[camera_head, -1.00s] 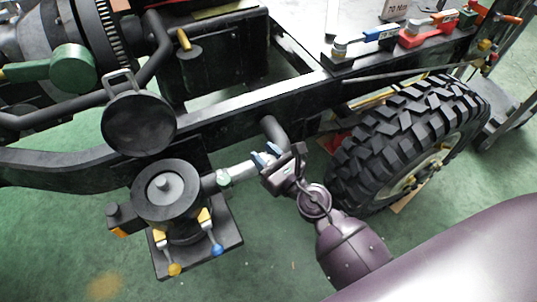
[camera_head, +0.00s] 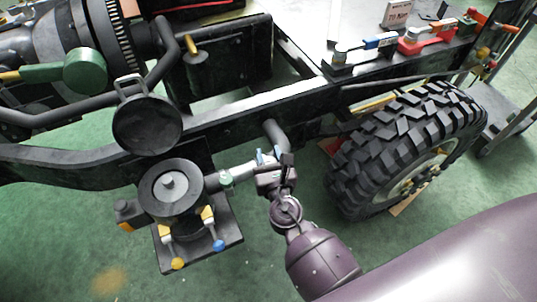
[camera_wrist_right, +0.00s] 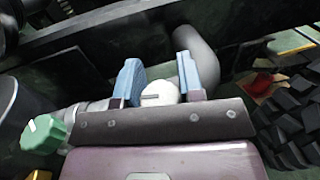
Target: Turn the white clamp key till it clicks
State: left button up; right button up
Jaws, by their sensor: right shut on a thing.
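The white clamp key (camera_wrist_right: 158,94) shows as a rounded white knob with a grey slot or bar on it, between the two blue finger pads in the right wrist view. My right gripper (camera_wrist_right: 162,84) is shut on it. In the head view, my right gripper (camera_head: 268,157) is at the right end of a short pale pipe (camera_head: 241,172), just below the black frame rail. The fingers and gripper body mostly hide the key there. A green fitting (camera_head: 226,179) sits on the pipe; it also shows in the wrist view (camera_wrist_right: 47,132). My left gripper is not in view.
A black round housing (camera_head: 170,188) on a plate with yellow and blue-tipped levers stands left of the gripper. A black frame rail (camera_head: 235,120) runs behind it. A large tyre (camera_head: 405,145) stands to the right. Green floor is open below.

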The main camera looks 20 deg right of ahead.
jog(key=o, duration=0.9)
jog(key=shift+s, duration=0.1)
jog(key=s, duration=0.3)
jog(key=s+a, duration=0.1)
jog(key=s, duration=0.6)
jog(key=shift+s+a, duration=0.2)
jog(key=shift+a, duration=0.2)
